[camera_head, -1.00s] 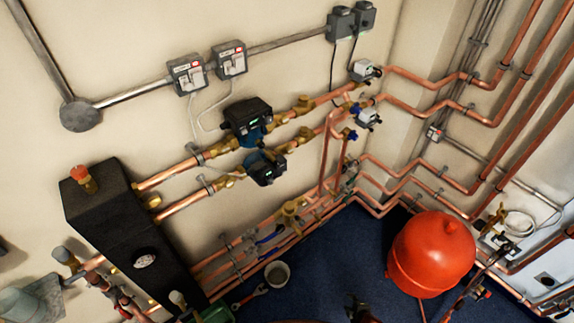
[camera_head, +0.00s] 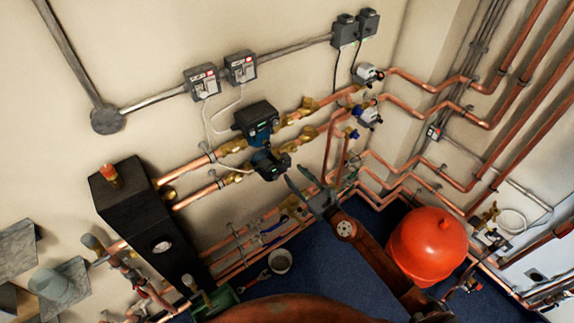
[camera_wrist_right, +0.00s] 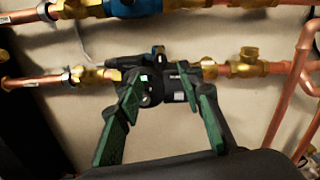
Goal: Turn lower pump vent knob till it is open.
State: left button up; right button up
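The lower pump (camera_head: 270,164) is a dark unit on the lower of two copper pipes on the wall, below the upper pump (camera_head: 256,118). In the right wrist view the lower pump (camera_wrist_right: 168,84) shows between the fingers, with a small light label and a dark round face. The vent knob is too small to make out, so its setting cannot be told. My right gripper (camera_head: 304,182) is open, with its fingers pointing up toward the pump from the lower right. In the wrist view the right gripper (camera_wrist_right: 162,76) has its green-padded fingers spread, apparently empty. My left gripper is not in view.
Brass valves (camera_head: 310,104) and copper pipes run beside the pumps. A black box (camera_head: 150,220) stands at left and a red expansion vessel (camera_head: 428,245) at right. Lower pipes lie below the pump.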

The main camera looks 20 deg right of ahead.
aim_at(283, 162)
jog(key=x, duration=0.6)
grip_shut()
dwell(0.3)
